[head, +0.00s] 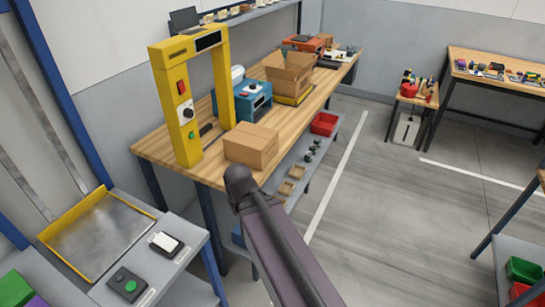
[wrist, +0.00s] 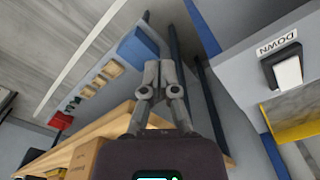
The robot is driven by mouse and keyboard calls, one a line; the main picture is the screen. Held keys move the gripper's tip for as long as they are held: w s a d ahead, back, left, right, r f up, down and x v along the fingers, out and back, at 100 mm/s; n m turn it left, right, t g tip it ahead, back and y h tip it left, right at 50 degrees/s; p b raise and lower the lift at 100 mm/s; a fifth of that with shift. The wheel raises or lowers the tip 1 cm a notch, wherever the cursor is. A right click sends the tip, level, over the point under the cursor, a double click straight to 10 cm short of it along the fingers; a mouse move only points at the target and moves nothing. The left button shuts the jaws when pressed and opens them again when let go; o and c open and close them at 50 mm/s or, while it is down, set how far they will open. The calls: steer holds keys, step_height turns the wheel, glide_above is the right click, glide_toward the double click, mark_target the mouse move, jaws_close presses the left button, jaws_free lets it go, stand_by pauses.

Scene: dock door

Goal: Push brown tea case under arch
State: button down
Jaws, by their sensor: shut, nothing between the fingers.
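The brown tea case (head: 250,146), a closed box, sits on the wooden bench near its front edge. It stands to the right of the yellow arch (head: 176,120), apart from it and not under it. The arch stands upright with a red switch and a black knob on its near leg. My gripper (wrist: 160,70) shows in the wrist view with its fingers together and empty, over the gap beside the bench. A brown surface at the lower left there (wrist: 84,160) seems to be the case. In the head view my arm ends in front of the bench, and the fingers are hidden.
A blue machine (head: 256,98) and an open carton (head: 289,76) stand farther back on the bench (head: 150,147). A lower shelf holds a red bin (head: 324,123) and small parts. A grey console with a rocker switch (head: 166,243) is at the near left. Floor lies open at the right.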

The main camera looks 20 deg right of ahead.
steer(key=w+d+r+m+t+y+p, duration=0.1)
steer(key=w+d+r+m+p, duration=0.2)
steer(key=w+d+m, duration=0.7)
steer(key=w+d+r+m+t+y+p, duration=0.1)
steer(key=w+d+r+m+p, duration=0.3)
steer(key=w+d+m, duration=0.6)
steer(key=d+r+m, duration=0.1)
steer(key=d+m, duration=0.6)
steer(key=m, duration=0.1)
steer(key=shift+w+t, duration=0.25)
steer(key=shift+t, duration=0.05)
steer(key=shift+f, duration=0.15)
steer(key=b+x, duration=0.3)
steer(key=w+a+b+x, duration=0.1)
steer(key=b+x, duration=0.2)
steer(key=x, duration=0.1)
steer(key=w+b+x, duration=0.1)
steer(key=b+x, duration=0.2)
steer(key=shift+a, duration=0.25)
steer(key=shift+w+a, duration=0.5)
steer(key=shift+w, duration=0.15)
